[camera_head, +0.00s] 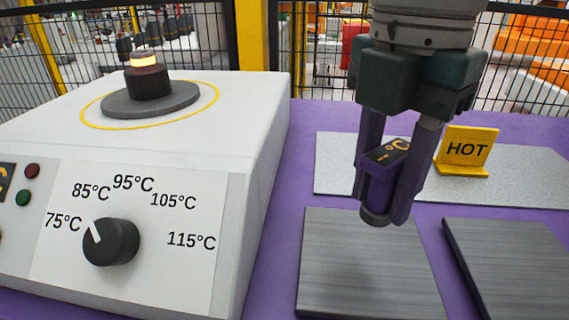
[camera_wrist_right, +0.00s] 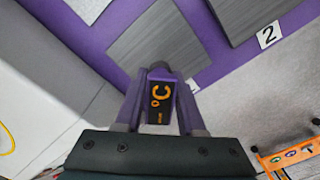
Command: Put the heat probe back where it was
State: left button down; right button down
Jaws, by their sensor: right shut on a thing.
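The heat probe (camera_head: 381,182) is a small purple and dark device with an orange °C display. My right gripper (camera_head: 388,200) is shut on it and holds it upright, with its round dark tip pointing down. It hangs above the bench, near the back edge of a grey plate. In the right wrist view the probe (camera_wrist_right: 160,98) sits between the two purple fingers, its °C display facing the camera. My left gripper is not in view.
A white heater box with a dial (camera_head: 111,242) and a round hotplate (camera_head: 150,98) stands at left. Grey plates (camera_head: 365,270) (camera_head: 515,265) lie on the purple bench (camera_head: 265,250). A yellow HOT sign (camera_head: 467,150) stands on a pale strip (camera_head: 335,165) behind. A wire fence closes the back.

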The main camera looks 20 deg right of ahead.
aim_at(366, 254)
notch_tip(366, 254, down, 5)
jog(key=shift+f+b, duration=0.1)
jog(key=shift+b, duration=0.65)
jog(key=shift+f, duration=0.35)
jog(key=shift+r, duration=0.1)
jog(key=c, duration=0.5)
grip_release()
